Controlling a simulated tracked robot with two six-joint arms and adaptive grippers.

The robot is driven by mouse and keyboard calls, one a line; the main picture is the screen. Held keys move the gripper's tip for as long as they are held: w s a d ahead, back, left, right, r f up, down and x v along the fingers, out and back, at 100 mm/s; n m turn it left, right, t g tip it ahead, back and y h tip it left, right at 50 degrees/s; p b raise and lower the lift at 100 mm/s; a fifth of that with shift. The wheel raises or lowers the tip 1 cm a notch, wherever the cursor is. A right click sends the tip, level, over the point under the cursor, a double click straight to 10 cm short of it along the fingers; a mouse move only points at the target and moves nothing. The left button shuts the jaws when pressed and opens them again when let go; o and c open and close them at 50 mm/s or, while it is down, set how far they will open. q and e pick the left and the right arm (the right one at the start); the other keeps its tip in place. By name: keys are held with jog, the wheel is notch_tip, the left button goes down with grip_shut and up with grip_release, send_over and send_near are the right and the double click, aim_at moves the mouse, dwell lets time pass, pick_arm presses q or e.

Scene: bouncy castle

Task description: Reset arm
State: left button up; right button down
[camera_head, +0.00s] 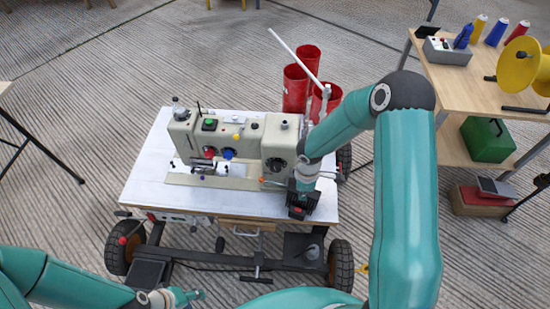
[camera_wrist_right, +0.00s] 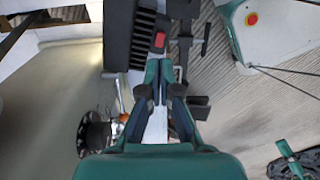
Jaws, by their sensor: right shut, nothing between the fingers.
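My right arm comes in from the right in the head view and bends down to the right end of the sewing machine (camera_head: 232,148). My right gripper (camera_head: 301,196) is low over the right side of the white table (camera_head: 150,190). In the right wrist view the fingers of the right gripper (camera_wrist_right: 160,72) are together with nothing between them. They point at a dark slotted block with a red part (camera_wrist_right: 160,40); I cannot tell whether they touch it. My left arm lies along the bottom left of the head view. Its left gripper (camera_head: 186,297) shows only in part at the bottom edge.
Red cylindrical containers (camera_head: 297,88) stand behind the table, with a thin white rod slanting over them. A wooden workbench (camera_head: 470,88) at right holds a grey box and a yellow spool (camera_head: 518,65). A green case (camera_head: 487,139) is below. The floor at left is mostly clear.

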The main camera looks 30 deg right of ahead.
jog(key=s+a+r+m+y+p, duration=0.2)
jog(key=s+a+m+p, duration=0.2)
jog(key=s+a+m, duration=0.3)
jog(key=s+a+r+m+y+p, duration=0.1)
jog(key=s+a+m+y+p, duration=0.1)
jog(key=s+a+m, duration=0.4)
jog(key=shift+s+a+r+m+t+p, duration=0.4)
jog(key=shift+a+p, duration=0.45)
jog(key=shift+a, duration=0.85)
jog(key=shift+w, duration=0.1)
